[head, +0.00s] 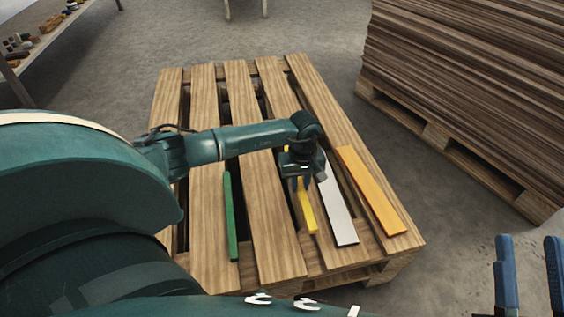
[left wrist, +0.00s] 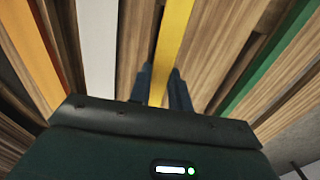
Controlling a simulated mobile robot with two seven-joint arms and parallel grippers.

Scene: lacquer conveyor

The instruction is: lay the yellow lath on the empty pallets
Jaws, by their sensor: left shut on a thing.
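The yellow lath (head: 308,216) is over the slatted wooden pallet (head: 252,170), between a green and a white lath. My left gripper (head: 301,186) reaches down over it and is shut on it; the gripper hides part of the lath. In the left wrist view the yellow lath (left wrist: 174,40) runs between the two dark blue fingers (left wrist: 160,75). I cannot tell whether it touches the slats or is held just above them. My right gripper (head: 529,243) shows two blue fingers wide apart at the lower right, empty and away from the pallet.
On the pallet lie a green lath (head: 231,215), a white lath (head: 338,207) and an orange lath (head: 370,190). A tall stack of brown boards (head: 460,80) stands on a pallet at the right. A shelf with small items (head: 40,40) is at the upper left.

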